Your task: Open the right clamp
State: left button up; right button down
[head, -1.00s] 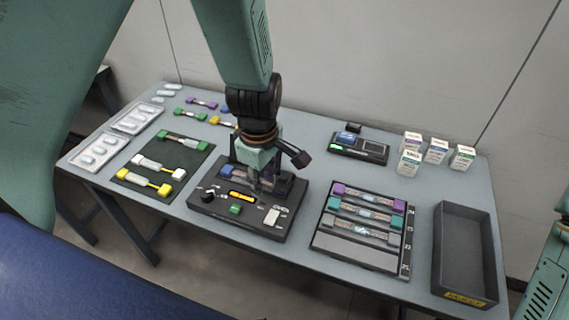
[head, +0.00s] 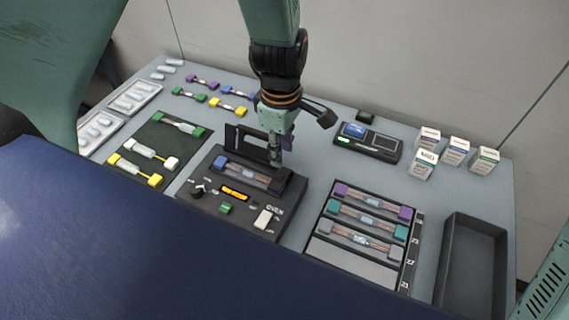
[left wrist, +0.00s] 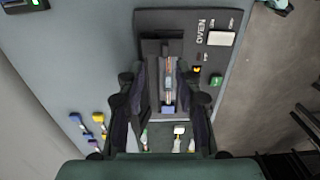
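The splicer (head: 232,205) is a dark box on the table, with a lit yellow display and a green button. A blue-ended fibre piece (head: 248,174) lies in its groove, and its left blue end shows. The right clamp (head: 284,183) is a dark block over the piece's right end; it looks lowered, and it also shows in the left wrist view (left wrist: 162,47). A dark lid frame (head: 246,142) stands upright at the splicer's back. My left gripper (head: 276,155) is above and behind the right clamp. In the left wrist view its fingers (left wrist: 163,90) are apart and empty.
Left of the splicer is a dark mat (head: 145,165) with green, white and yellow-ended pieces. To the right are a rack (head: 318,250) of coloured pieces and a dark bin (head: 473,265). A small device (head: 367,142) and several white boxes (head: 455,150) stand behind.

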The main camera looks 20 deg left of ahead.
aim_at(278, 176)
pick_arm(q)
jog(key=f, duration=0.1)
jog(key=s+a+f, duration=0.1)
jog(key=f, duration=0.1)
jog(key=shift+s, duration=0.2)
jog(key=f, duration=0.3)
jog(key=shift+w+d+f+b, duration=0.25)
jog(key=shift+d+f+b, duration=0.05)
jog(key=shift+d+b, duration=0.1)
jog(key=shift+w+f, duration=0.15)
jog(key=shift+f, duration=0.35)
jog(key=shift+s+a, duration=0.3)
jog(key=shift+s, duration=0.1)
jog(key=shift+w+d, duration=0.25)
jog(key=shift+w, duration=0.1)
jog(key=c, duration=0.4)
jog(key=shift+a, duration=0.1)
grip_shut()
jog(key=shift+s, duration=0.2)
